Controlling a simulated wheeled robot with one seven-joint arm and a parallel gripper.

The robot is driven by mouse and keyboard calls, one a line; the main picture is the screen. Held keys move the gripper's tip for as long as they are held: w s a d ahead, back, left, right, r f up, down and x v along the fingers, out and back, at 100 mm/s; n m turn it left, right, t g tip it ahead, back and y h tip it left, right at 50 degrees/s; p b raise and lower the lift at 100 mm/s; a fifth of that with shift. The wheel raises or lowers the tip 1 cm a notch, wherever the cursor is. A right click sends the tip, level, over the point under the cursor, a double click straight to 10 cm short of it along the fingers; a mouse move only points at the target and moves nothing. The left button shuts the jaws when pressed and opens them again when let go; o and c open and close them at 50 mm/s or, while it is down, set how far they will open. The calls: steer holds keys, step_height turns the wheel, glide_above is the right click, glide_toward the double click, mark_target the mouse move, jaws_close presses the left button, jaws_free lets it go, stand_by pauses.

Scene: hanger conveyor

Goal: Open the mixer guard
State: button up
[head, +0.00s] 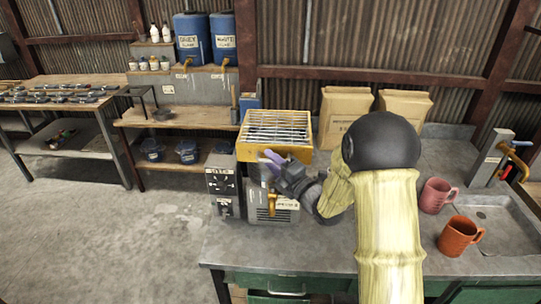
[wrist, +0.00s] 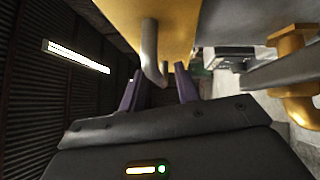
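The mixer guard (head: 273,150) is a yellow frame with a metal grille on top. It sits lowered over the mixer body (head: 262,213) on the grey bench, and its grille faces up. My gripper (head: 271,160) is at the guard's front side, partly covering it. In the wrist view the yellow guard (wrist: 178,25) is at the top, with a grey bar handle (wrist: 149,45) on it. My gripper (wrist: 158,85) is open there, its purple fingers on either side of the handle's bent end. I cannot tell whether they touch it.
A control box (head: 222,182) with a dial stands left of the mixer. Two paper sacks (head: 344,108) stand behind. A pink mug (head: 436,196) and an orange mug (head: 458,237) are on the bench at right by the sink. A brass tap (head: 272,204) sticks out of the mixer's front.

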steer(key=shift+w+a, duration=0.35)
jaws_close()
steer(key=shift+r, duration=0.2)
